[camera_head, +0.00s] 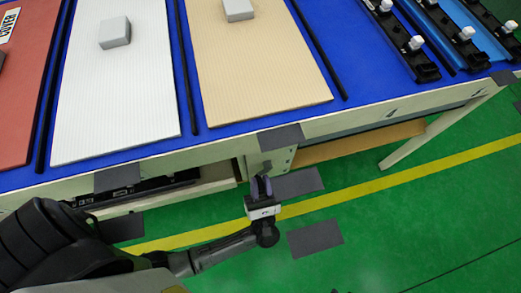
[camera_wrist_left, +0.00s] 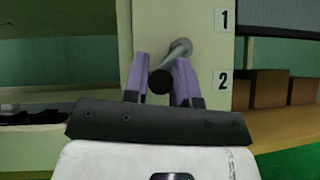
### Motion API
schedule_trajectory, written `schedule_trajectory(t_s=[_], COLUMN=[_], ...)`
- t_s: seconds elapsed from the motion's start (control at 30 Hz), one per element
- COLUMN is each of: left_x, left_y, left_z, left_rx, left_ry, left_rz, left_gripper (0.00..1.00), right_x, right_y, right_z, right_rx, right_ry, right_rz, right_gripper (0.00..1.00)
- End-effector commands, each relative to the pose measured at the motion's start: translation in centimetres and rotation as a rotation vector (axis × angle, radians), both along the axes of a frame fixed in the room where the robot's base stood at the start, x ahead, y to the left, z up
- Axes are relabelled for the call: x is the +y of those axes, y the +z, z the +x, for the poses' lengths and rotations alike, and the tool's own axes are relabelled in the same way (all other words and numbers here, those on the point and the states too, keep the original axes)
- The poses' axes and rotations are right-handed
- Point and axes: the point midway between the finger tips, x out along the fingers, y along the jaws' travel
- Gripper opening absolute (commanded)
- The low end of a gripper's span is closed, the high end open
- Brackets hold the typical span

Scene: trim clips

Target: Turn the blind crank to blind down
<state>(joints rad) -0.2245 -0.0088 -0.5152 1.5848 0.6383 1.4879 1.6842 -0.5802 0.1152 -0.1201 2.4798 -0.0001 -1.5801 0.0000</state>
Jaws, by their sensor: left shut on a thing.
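The crank (camera_wrist_left: 180,49) is a grey rod on a pale panel (camera_wrist_left: 200,20). A round black knob (camera_wrist_left: 160,82) at its lower end sits between the purple fingers of my left gripper (camera_wrist_left: 161,75). The rod leans up and to the right from the knob. My left gripper is shut on the crank's knob. In the head view my left gripper (camera_head: 260,187) reaches up to the table's front edge, and the crank there is mostly hidden. A dark screen-like surface (camera_wrist_left: 285,22), perhaps the blind, shows at the upper right of the wrist view. My right gripper is not in view.
Brown boxes (camera_wrist_left: 282,91) stand on a shelf at the right. The blue-topped table (camera_head: 190,140) bears flat panels and black clip strips (camera_head: 405,45). Green floor lies open in front.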

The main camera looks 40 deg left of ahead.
Motion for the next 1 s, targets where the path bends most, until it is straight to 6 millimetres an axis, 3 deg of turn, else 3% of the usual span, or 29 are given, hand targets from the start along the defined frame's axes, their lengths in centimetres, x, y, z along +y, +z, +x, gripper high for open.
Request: schedule_trajectory(t_s=[0.17,0.37,1.0], left_x=[0.0,0.1,0.8], left_y=[0.0,0.3,2.5], left_z=[0.0,-0.1,-0.8], left_rx=[0.000,0.019,0.347], left_ry=[0.001,0.001,0.004], left_rz=[0.000,0.015,0.276], left_gripper=[0.01,0.01,0.00], right_x=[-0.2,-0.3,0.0], right_y=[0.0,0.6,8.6], right_z=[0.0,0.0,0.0], right_rx=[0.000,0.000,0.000], right_ry=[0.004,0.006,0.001], right_rz=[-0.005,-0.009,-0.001], right_gripper=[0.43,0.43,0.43])
